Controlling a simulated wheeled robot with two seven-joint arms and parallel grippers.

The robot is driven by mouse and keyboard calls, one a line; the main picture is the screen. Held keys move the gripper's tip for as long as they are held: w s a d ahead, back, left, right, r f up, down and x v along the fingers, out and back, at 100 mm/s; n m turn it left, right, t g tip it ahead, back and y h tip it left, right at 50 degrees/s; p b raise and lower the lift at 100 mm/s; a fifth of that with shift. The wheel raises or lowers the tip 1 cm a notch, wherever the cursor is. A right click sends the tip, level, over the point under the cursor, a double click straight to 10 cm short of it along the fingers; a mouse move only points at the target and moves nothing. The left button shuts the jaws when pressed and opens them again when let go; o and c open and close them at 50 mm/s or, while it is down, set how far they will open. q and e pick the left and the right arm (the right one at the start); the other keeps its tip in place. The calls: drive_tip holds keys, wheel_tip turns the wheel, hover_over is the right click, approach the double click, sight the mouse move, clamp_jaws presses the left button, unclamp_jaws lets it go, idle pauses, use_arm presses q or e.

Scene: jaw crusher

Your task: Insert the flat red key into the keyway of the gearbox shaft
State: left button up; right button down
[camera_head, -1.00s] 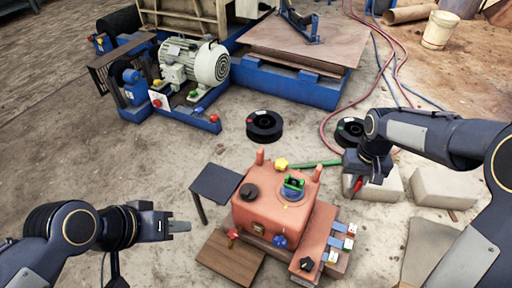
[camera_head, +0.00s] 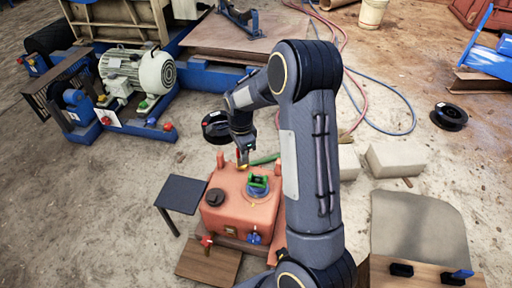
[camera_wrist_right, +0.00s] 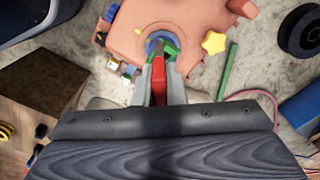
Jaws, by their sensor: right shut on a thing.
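The gearbox (camera_head: 235,218) is an orange-red housing on the floor at the middle of the head view. Its shaft end is a green piece in a blue ring (camera_head: 257,186) on top; it shows at the top middle of the wrist view (camera_wrist_right: 165,43). My right gripper (camera_head: 242,154) is over the far side of the gearbox, by the yellow star knob (camera_wrist_right: 213,43). It is shut on the flat red key (camera_wrist_right: 158,82), which points toward the shaft end in the wrist view. The keyway is not clear, and I cannot tell whether key and shaft touch. My left gripper is out of view.
A dark side table (camera_head: 181,194) and a wooden board (camera_head: 208,262) are beside the gearbox. A green bar (camera_wrist_right: 228,72) lies past the star knob. Pale blocks (camera_head: 396,159) lie to the right. A black spool (camera_head: 215,127) is behind.

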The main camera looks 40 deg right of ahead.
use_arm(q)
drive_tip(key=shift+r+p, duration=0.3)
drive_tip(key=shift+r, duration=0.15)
use_arm(e)
drive_tip(key=d+m, duration=0.1)
drive_tip(key=m, duration=0.1)
drive_tip(key=d+f+m, duration=0.1)
drive_tip(key=d+m, duration=0.1)
drive_tip(key=m, duration=0.1)
drive_tip(key=s+d+f+m, duration=0.1)
drive_tip(key=d+m, duration=0.1)
drive_tip(key=shift+s+d+m, duration=0.1)
drive_tip(key=shift+d+m, duration=0.15)
drive_tip(key=shift+m, duration=0.15)
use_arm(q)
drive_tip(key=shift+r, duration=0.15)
use_arm(e)
drive_tip(key=shift+r, duration=0.1)
